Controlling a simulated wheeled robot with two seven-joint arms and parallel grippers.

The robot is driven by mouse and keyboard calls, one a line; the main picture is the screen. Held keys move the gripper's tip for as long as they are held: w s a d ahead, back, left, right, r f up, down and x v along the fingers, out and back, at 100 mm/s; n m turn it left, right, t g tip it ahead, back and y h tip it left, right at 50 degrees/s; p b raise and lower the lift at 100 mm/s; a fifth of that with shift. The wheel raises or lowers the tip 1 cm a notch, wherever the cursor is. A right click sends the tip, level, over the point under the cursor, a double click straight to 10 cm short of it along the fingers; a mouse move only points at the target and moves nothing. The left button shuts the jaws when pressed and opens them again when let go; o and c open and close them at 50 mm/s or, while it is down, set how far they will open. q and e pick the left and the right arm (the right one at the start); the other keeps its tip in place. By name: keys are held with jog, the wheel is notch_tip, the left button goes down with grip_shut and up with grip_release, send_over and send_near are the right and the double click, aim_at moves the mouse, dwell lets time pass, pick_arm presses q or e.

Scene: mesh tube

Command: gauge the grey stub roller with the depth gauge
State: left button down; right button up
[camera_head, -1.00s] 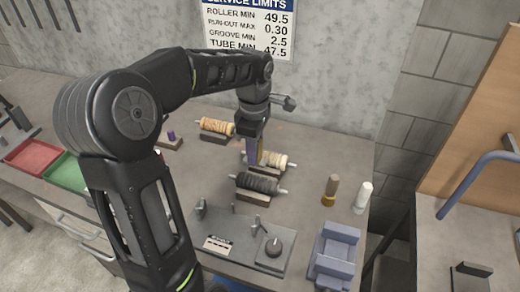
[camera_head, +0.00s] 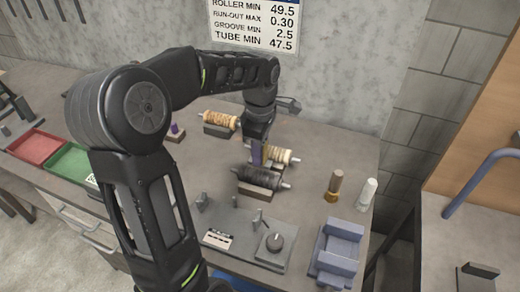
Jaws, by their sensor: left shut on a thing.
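A dark grey ribbed roller (camera_head: 258,177) lies level on a low stand in the middle of the bench, a thin pale shaft end showing at each side. Just behind it is a cream ribbed roller (camera_head: 279,155) on its own stand. The gauge hides the left part of the cream roller. I cannot tell whether its lower end touches a roller. My right gripper is out of view.
A tan roller (camera_head: 219,120) stands behind left. A small block with a purple top (camera_head: 175,130) is left of it. A plate with a knob (camera_head: 274,243), a blue-grey holder (camera_head: 340,250) and two upright pegs (camera_head: 334,186) are in front and right. Red (camera_head: 35,146) and green trays lie left.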

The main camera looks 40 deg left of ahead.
pick_arm(q)
jog(key=shift+f+b, duration=1.05)
jog(key=shift+f, duration=0.65)
jog(key=shift+s+f+b, duration=0.1)
jog(key=shift+f+b, duration=0.4)
dwell(2.1)
jog(key=shift+r, duration=0.2)
dwell(0.5)
jog(key=shift+r+p, duration=2.65)
jog(key=shift+r, duration=0.85)
